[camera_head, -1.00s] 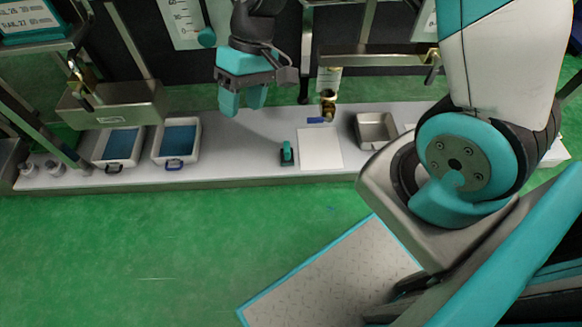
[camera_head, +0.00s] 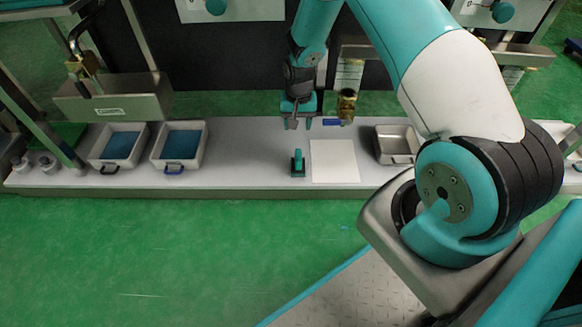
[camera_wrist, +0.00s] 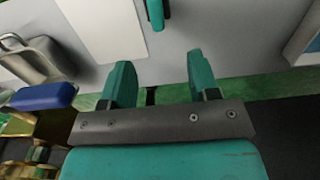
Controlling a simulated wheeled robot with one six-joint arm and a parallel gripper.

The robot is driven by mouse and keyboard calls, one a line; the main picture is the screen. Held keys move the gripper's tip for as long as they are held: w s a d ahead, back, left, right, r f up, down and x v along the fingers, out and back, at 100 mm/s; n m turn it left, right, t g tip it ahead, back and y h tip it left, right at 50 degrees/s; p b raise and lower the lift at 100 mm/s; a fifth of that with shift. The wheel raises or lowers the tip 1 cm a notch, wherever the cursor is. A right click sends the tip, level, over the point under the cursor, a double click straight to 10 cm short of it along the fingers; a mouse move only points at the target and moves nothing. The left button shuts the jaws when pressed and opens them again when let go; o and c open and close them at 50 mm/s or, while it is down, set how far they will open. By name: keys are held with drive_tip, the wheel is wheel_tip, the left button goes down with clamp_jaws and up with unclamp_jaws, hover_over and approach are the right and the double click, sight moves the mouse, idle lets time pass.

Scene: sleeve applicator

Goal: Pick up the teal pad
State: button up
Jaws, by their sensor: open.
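The teal pad (camera_head: 298,161) is a small block with a teal top and a dark base. It sits on the grey bench, just left of a white sheet. In the wrist view the pad (camera_wrist: 156,12) is at the top edge and partly cut off. My gripper (camera_head: 300,122) is open and empty, just behind the pad in the head view. In the wrist view my gripper (camera_wrist: 160,68) has its teal fingers spread, with the pad beyond the tips and roughly between them. The pad and fingers are apart.
The white sheet (camera_head: 334,161) lies right of the pad. A metal tray (camera_head: 397,158) stands farther right, and a brass valve with a blue lever (camera_head: 337,122) is behind the sheet. Two white trays with blue insides (camera_head: 182,147) stand left. The bench between them and the pad is clear.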

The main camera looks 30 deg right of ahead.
sight(299, 154)
drive_tip(key=f+b, duration=0.2)
drive_tip(key=f, duration=0.2)
drive_tip(key=f+b, duration=0.2)
drive_tip(key=f, duration=0.2)
drive_tip(key=f+b, duration=0.2)
drive_tip(key=f, duration=0.2)
drive_tip(key=shift+w+d+f, duration=0.15)
drive_tip(key=shift+d+f, duration=0.05)
drive_tip(key=shift+d, duration=0.15)
wheel_tip(299, 154, down, 5)
drive_tip(key=b, duration=0.4)
drive_tip(key=shift+d+f+b, duration=0.1)
drive_tip(key=shift+f+b, duration=0.05)
drive_tip(key=shift+b, duration=0.2)
clamp_jaws()
drive_tip(key=shift+r, duration=0.2)
wheel_tip(299, 154, up, 20)
drive_tip(key=p, duration=1)
